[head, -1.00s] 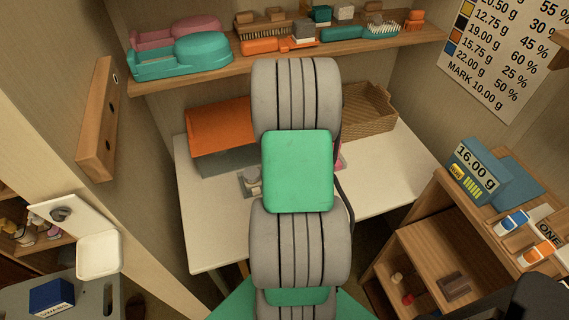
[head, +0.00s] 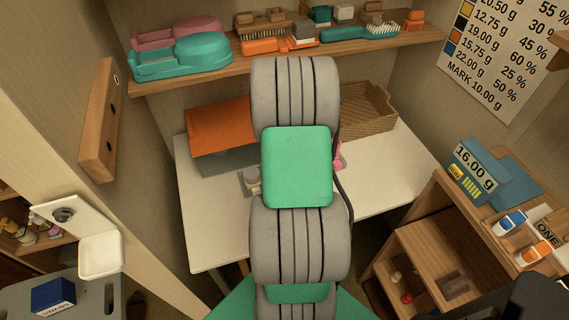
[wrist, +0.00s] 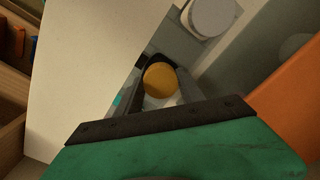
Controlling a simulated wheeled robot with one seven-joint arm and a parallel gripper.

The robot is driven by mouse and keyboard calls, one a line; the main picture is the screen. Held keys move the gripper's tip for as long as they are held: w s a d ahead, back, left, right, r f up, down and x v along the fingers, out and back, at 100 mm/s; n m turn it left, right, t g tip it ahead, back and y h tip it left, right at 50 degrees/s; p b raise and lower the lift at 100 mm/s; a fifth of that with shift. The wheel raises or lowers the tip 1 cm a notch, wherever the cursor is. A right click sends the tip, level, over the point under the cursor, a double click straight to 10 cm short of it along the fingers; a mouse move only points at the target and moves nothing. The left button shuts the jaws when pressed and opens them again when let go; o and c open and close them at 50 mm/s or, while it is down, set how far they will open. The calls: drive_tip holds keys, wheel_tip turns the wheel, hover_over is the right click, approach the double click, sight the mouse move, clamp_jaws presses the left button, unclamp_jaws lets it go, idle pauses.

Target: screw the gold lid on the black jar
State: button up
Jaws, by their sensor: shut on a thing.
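The round gold lid (wrist: 160,78) shows in the wrist view, just beyond the dark front edge of my green gripper housing. A pale patch lies just below the lid. In the head view my arm hides the gripper, the lid and any jar.
The white table (head: 215,229) holds an orange-topped box (head: 222,127), a brown woven tray (head: 368,112) and a small grey fixture (head: 250,182). A pale round-topped object (wrist: 210,16) stands near the lid. A shelf (head: 215,74) runs above; a wooden cabinet (head: 415,235) stands right.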

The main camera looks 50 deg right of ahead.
drive_tip(key=m, duration=0.6)
drive_tip(key=shift+w+f, duration=0.1)
drive_tip(key=o, duration=1.4)
drive_tip(key=shift+c, duration=0.2)
